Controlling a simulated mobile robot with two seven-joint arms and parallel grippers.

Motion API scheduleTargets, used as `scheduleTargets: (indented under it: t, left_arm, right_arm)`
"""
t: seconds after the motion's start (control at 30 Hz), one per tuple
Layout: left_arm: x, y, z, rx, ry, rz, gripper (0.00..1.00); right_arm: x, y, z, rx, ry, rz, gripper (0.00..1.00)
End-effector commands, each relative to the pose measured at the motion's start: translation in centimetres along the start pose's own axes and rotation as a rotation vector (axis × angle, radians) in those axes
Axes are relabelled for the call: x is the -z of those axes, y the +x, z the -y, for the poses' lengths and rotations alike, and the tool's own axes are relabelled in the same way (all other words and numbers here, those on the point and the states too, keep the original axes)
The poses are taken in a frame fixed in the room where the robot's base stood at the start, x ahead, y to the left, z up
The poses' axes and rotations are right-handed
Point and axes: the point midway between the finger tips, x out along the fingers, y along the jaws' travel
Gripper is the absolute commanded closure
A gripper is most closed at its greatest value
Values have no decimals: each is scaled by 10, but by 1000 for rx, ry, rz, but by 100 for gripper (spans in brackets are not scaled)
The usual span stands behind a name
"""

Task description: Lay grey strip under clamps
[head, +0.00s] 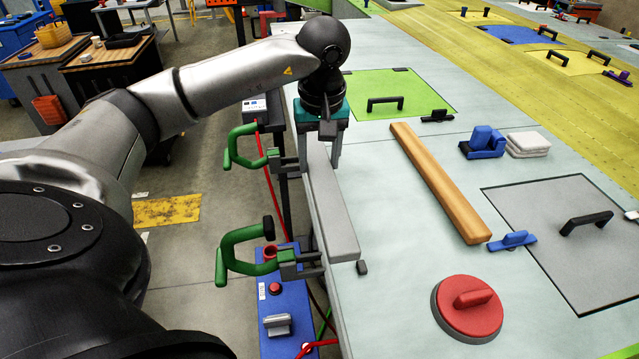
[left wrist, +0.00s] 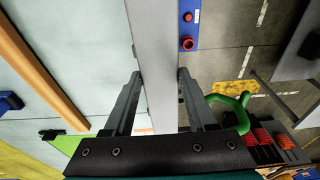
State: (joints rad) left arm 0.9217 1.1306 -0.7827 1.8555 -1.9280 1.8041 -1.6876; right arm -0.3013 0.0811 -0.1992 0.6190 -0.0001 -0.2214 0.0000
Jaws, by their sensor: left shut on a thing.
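The grey strip (head: 335,219) is a long flat bar running along the left edge of the pale worktable (head: 390,270). My left gripper (head: 320,148) is above the strip's far end with its fingers pointing down, shut on it. In the left wrist view the strip (left wrist: 153,50) passes between the two fingers (left wrist: 158,98). Two green clamps stand at the table edge, a far one (head: 240,147) and a near one (head: 238,250). Their dark jaws are close beside the strip; I cannot tell whether they overlap it. My right gripper is not in view.
A wooden bar (head: 440,185), a red round block (head: 468,307), blue blocks (head: 483,142) and a grey panel with a handle (head: 560,240) are on the table. A small dark block (head: 362,267) sits by the strip's near end. A blue box (head: 284,300) is beyond the edge.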

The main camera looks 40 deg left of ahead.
Motion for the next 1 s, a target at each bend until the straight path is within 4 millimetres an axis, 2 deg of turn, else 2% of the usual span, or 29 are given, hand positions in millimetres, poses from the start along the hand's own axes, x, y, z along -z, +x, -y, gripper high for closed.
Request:
scheduleTargets:
  t: [0.5,1.0]
  left_arm:
    - [-9,58,0,-1,0,-1,100]
    - [-10,67,0,-2,0,-2,100]
  right_arm:
    - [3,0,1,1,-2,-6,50]
    - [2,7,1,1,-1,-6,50]
